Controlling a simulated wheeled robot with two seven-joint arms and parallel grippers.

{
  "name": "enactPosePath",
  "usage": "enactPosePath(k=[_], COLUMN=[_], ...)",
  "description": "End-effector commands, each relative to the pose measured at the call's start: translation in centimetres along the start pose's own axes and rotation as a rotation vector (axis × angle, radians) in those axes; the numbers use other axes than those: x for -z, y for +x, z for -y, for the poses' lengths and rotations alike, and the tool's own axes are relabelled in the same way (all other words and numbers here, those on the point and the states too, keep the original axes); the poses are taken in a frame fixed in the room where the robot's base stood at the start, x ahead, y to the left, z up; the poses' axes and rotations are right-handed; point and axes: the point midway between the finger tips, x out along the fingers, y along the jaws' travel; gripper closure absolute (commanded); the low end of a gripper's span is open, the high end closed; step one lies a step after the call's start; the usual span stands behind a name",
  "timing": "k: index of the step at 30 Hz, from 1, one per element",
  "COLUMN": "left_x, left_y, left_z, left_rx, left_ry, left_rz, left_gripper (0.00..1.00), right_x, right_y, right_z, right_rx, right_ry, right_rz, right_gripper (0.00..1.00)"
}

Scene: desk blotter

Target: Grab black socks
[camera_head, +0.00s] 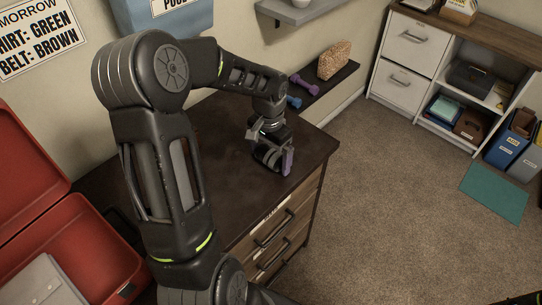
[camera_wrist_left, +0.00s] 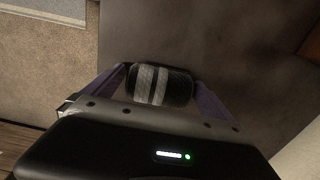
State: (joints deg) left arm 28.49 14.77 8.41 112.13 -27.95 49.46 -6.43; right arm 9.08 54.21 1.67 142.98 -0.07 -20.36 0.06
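A rolled pair of black socks (camera_wrist_left: 160,85) with pale grey stripes shows in the left wrist view, between the two purple-tipped fingers of my left gripper (camera_wrist_left: 161,80). The fingers touch it on both sides, so the gripper looks shut on it. In the head view my left gripper (camera_head: 272,158) is low over the right part of the dark dresser top (camera_head: 225,130), near its edge. The socks are mostly hidden there by the gripper. I cannot tell whether they still touch the dresser top. My right gripper is not in view.
An open red case (camera_head: 85,255) stands at the left. A wall shelf behind the dresser holds purple dumbbells (camera_head: 303,86) and a woven basket (camera_head: 333,61). A white cabinet (camera_head: 410,60) stands at the back right. The carpet right of the dresser is clear up to a teal mat (camera_head: 494,192).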

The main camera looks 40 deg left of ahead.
Motion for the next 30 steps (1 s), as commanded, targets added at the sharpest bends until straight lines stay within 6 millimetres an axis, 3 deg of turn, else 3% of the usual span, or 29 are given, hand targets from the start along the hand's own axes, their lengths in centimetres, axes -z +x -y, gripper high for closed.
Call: enactPosePath(k=[21, 30], left_x=[0.00, 0.04], left_y=[-0.01, -0.31], left_z=[0.00, 0.02], left_rx=[0.000, 0.001], left_ry=[0.000, 0.000], left_rz=[0.000, -0.001], left_gripper=[0.63, 0.64], right_x=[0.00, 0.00], right_y=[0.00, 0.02], right_z=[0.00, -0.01], right_rx=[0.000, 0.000], right_ry=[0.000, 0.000], right_rz=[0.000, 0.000], right_gripper=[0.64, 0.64])
